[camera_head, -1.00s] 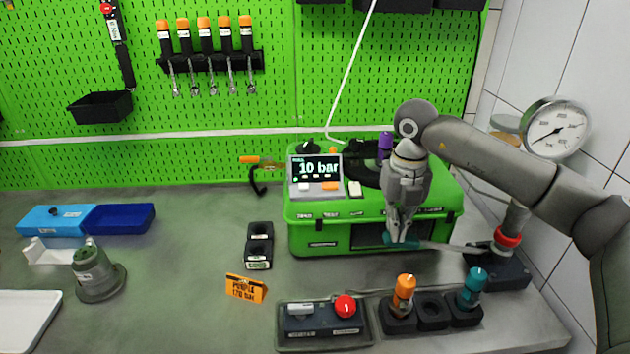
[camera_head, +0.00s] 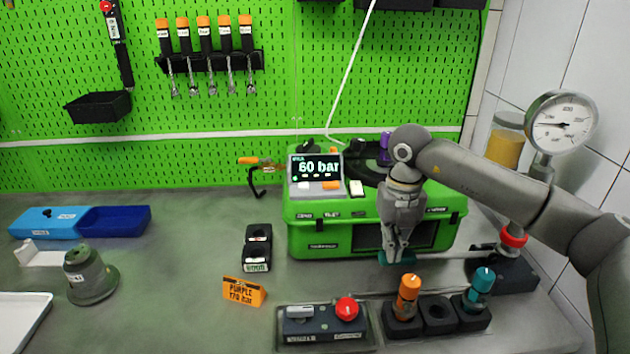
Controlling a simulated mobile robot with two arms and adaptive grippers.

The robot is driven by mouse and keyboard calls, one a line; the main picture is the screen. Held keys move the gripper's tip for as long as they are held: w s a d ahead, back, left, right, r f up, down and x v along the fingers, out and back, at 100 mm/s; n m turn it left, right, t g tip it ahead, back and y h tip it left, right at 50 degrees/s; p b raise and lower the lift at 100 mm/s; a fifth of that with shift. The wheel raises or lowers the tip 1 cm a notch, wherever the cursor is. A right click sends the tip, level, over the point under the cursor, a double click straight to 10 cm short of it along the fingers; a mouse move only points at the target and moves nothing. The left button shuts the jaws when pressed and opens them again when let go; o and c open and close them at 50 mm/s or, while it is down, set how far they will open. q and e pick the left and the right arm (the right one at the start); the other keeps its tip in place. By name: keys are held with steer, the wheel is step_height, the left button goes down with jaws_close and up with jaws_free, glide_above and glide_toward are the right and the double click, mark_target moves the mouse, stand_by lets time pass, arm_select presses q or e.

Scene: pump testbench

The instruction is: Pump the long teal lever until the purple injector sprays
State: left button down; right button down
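My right gripper (camera_head: 394,256) points down in front of the green test bench (camera_head: 310,238), at the teal end of the long lever (camera_head: 447,254). Its fingers appear closed around the teal grip, which mostly hides behind them. The lever runs right to the pump base (camera_head: 520,270) with the red ring. The purple injector (camera_head: 385,146) stands upright on top of the bench, partly behind my arm. No spray shows. The display (camera_head: 316,168) reads 60 bar. The round gauge (camera_head: 561,122) stands at the right. My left gripper is not in view.
An orange injector (camera_head: 408,291) and a teal one (camera_head: 481,284) stand in a black holder in front of the lever. A control box with a red button (camera_head: 347,309) is beside it. An orange sign (camera_head: 244,291) reads purple, 170 bar.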

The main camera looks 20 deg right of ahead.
steer(key=shift+f, duration=0.45)
steer(key=shift+r, duration=0.2)
steer(key=shift+s+d+r+p, duration=0.1)
steer(key=shift+d+r+p, duration=0.05)
steer(key=shift+r+p, duration=0.8)
steer(key=shift+d+r+p, duration=0.2)
steer(key=shift+r+p, duration=0.4)
steer(key=shift+r, duration=0.65)
steer(key=shift+s+d+r+p, duration=0.1)
steer(key=shift+d+r+p, duration=0.05)
steer(key=shift+r+p, duration=0.8)
steer(key=shift+w+r, duration=0.1)
